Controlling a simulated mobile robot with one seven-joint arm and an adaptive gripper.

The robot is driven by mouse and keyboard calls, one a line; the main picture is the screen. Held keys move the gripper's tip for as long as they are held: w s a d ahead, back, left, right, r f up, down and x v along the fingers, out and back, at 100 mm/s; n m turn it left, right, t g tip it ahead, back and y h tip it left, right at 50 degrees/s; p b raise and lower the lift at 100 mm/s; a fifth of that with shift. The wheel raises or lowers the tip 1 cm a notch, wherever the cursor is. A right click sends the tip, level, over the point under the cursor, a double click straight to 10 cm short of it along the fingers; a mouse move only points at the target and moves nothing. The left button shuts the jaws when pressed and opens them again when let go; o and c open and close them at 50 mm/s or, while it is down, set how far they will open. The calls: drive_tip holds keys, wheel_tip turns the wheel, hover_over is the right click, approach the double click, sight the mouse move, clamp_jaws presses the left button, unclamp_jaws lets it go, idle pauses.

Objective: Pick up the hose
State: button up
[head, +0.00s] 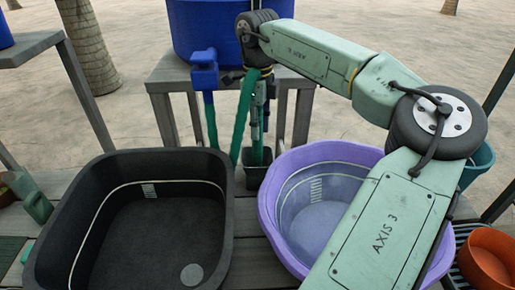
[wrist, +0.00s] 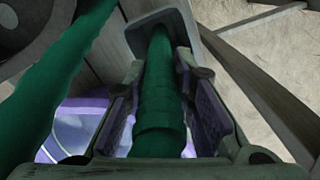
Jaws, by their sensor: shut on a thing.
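The hose is dark green. In the head view one length of the hose (head: 242,118) hangs just left of my gripper (head: 258,125), below a blue spout-like piece (head: 204,80). My gripper points down and is partly hidden by its own links. In the wrist view a ribbed section of the hose (wrist: 160,112) runs between the two fingers of my gripper (wrist: 162,100), which are shut on it. Its far end reaches into a small dark square pot (head: 254,178). A second strand passes on the left of the wrist view, outside the fingers.
A black tub (head: 226,235) stands front left and a purple tub (head: 268,215) front right, partly behind my arm. A blue barrel (head: 215,30) sits on a grey wooden stand (head: 165,75) behind. An orange pot (head: 490,255) is at far right. Sandy ground lies beyond.

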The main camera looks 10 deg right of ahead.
drive_tip(key=shift+r, duration=0.15)
wheel_tip(320, 180, up, 18)
idle(0.5)
drive_tip(key=shift+s+f, duration=0.1)
drive_tip(key=shift+f, duration=0.15)
idle(0.7)
